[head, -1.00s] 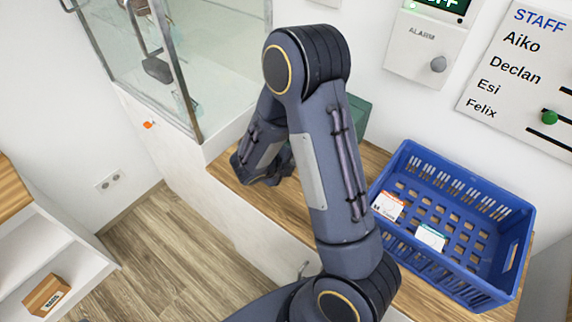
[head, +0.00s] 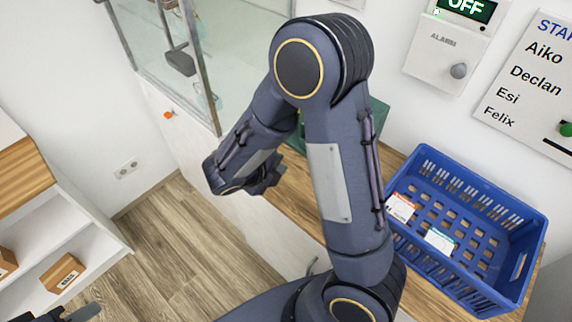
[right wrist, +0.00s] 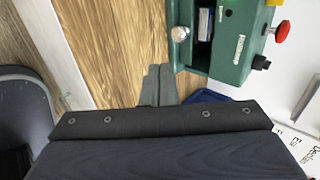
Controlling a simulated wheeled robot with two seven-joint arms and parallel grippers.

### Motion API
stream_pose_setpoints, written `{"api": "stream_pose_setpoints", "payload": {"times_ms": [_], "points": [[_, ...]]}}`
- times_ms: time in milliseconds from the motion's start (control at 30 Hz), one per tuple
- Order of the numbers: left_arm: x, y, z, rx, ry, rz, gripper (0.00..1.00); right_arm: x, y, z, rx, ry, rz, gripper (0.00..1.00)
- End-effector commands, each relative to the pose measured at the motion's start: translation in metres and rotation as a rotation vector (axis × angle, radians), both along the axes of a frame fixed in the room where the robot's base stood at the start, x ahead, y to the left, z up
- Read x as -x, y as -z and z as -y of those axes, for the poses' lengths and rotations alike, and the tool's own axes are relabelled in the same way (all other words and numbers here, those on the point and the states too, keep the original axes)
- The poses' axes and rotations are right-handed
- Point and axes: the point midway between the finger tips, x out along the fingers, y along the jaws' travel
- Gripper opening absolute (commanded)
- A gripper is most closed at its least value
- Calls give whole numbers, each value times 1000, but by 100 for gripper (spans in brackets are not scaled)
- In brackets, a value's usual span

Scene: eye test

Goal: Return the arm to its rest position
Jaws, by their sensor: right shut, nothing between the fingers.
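My right arm fills the middle of the head view, bent at the elbow. Its right gripper (head: 272,173) shows small and dark beside the wrist, over the edge of the wooden counter (head: 300,203). In the right wrist view the two grey fingers (right wrist: 158,86) are together with nothing between them. At the bottom left of the head view is a dark piece that looks like my left gripper (head: 72,314); the frame cuts it off and its jaws cannot be made out.
A green device (right wrist: 235,40) with a silver knob and red button stands near the right fingers. A blue crate (head: 530,240) holding two small boxes stands on the counter. A glass case (head: 215,60) is behind left; a white shelf (head: 90,235) with cartons is left.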

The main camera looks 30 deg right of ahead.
Motion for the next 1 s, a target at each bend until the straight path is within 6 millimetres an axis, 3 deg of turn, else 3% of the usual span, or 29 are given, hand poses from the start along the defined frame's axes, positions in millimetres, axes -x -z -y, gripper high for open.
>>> {"api": "stream_pose_setpoints", "payload": {"times_ms": [333, 467, 567, 700, 900, 1000], "points": [[0, 0, 0, 0, 0, 0, 31, 3, -5, -3, -10, 20, 9, 0], [0, 0, 0, 0, 0, 0, 31, 19, -15, 7, -114, 217, 117, 0], [0, 0, 0, 0, 0, 0, 31, 46, -30, 17, -271, 553, 289, 0], [0, 0, 0, 0, 0, 0, 31, 91, -50, 20, -511, 1179, 568, 0], [0, 0, 0, 0, 0, 0, 31, 138, -81, 0, -765, 2137, 860, 0], [0, 0, 0, 0, 0, 0, 31, 152, -97, -13, -840, 2612, 917, 0]]}}
